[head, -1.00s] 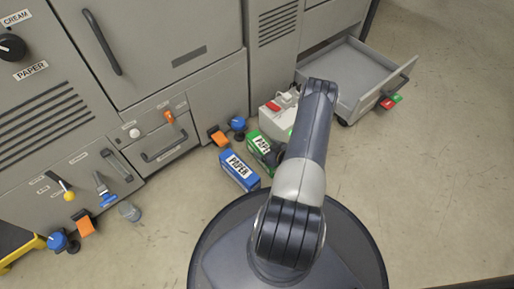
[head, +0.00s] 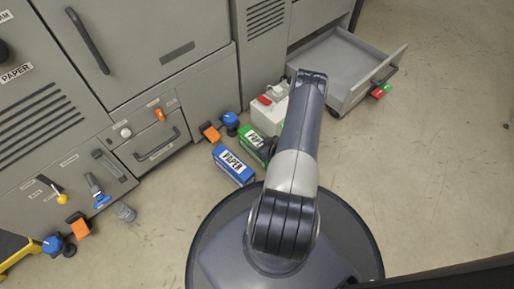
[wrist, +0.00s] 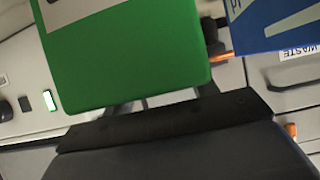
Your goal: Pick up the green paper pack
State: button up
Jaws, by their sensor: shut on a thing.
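The green paper pack (head: 254,142) is a green box with a white label, on the floor in front of the grey machine or just above it; I cannot tell which. In the wrist view the green pack (wrist: 130,55) fills the upper left, close against my gripper (wrist: 165,112). My gripper is shut on the pack. In the head view my arm hides the gripper and the pack's right end. A blue paper pack (head: 233,166) lies just left of the green one, and it also shows in the wrist view (wrist: 270,25).
An open grey drawer (head: 392,62) juts out at the upper right, with red and green tags on its front. A white box with a red top (head: 268,112) stands behind the green pack. Orange and blue knobs (head: 230,122) stick out at left. Floor at right is clear.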

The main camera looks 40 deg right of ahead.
grip_shut()
